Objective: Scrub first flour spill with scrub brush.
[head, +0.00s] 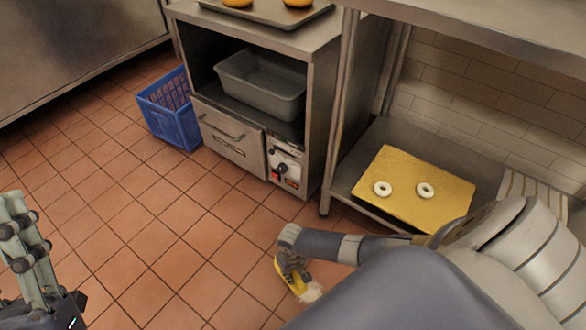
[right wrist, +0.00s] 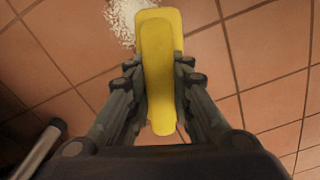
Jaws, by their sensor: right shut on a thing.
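My right gripper (right wrist: 157,90) is shut on a yellow scrub brush (right wrist: 158,75), whose long flat back fills the middle of the right wrist view. In the head view the brush (head: 292,279) is low over the tiled floor at the bottom centre. A whitish flour spill (right wrist: 127,20) lies on the floor at the brush's far end, and the brush covers part of it. The spill (head: 311,293) also shows beside the brush in the head view. I cannot tell whether the bristles touch the floor. My left gripper (head: 22,228) is at the left edge, with its fingers close together.
A blue crate (head: 172,118) stands on the floor by a steel cabinet (head: 236,133) holding a grey tub (head: 262,84). A low shelf at right holds a yellow board (head: 412,165) with two white rings. The tiled floor at left is clear.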

